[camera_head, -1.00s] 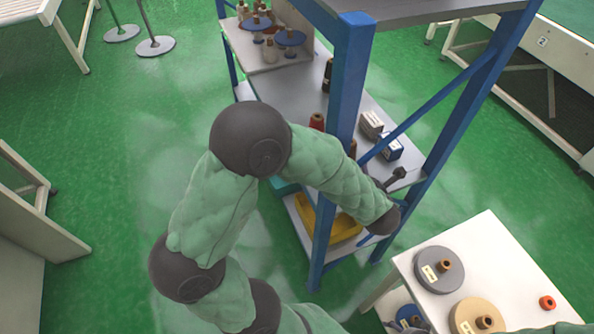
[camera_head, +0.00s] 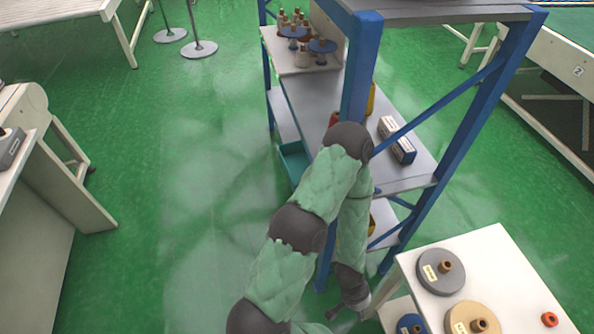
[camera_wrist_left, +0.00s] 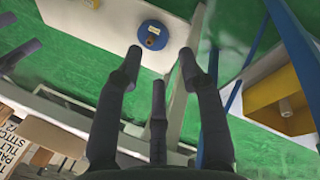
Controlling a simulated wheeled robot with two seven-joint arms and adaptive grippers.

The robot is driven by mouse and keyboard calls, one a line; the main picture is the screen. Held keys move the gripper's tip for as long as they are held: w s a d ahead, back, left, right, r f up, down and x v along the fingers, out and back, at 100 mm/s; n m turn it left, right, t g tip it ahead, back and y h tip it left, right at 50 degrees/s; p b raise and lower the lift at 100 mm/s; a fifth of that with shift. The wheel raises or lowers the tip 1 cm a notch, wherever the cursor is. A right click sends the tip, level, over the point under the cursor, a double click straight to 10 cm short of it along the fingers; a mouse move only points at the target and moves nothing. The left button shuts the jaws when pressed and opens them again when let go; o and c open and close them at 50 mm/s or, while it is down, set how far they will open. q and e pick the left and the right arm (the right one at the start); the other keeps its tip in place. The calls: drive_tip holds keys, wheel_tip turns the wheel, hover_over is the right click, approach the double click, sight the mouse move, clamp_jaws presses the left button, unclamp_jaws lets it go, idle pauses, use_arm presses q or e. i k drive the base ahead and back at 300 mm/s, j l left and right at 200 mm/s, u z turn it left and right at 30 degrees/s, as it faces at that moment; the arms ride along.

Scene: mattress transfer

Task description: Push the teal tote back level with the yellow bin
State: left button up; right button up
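The teal tote (camera_head: 294,160) is on the lower shelf in the head view. It juts out past the shelf's left side, and my left arm hides part of it. The yellow bin (camera_head: 372,224) is mostly hidden behind my arm and the blue post, low on the rack. It also shows in the left wrist view (camera_wrist_left: 262,97), to the right of the fingers, apart from them. My left gripper (camera_head: 347,311) hangs low in front of the rack, near the white table. In the left wrist view its fingers (camera_wrist_left: 161,53) are spread and empty. My right gripper is not seen.
The blue rack post (camera_head: 358,70) stands close to my left arm. A white table (camera_head: 490,262) with spools is at the right front. The green floor (camera_head: 190,190) left of the rack is clear.

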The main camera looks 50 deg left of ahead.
sight(295, 161)
drive_tip(key=j+u, duration=0.1)
drive_tip(key=u, duration=0.65)
drive_tip(key=i+j+u, duration=0.1)
drive_tip(key=u, duration=0.3)
drive_tip(key=i+u, duration=0.1)
drive_tip(key=u, duration=0.3)
drive_tip(key=i+j, duration=0.15)
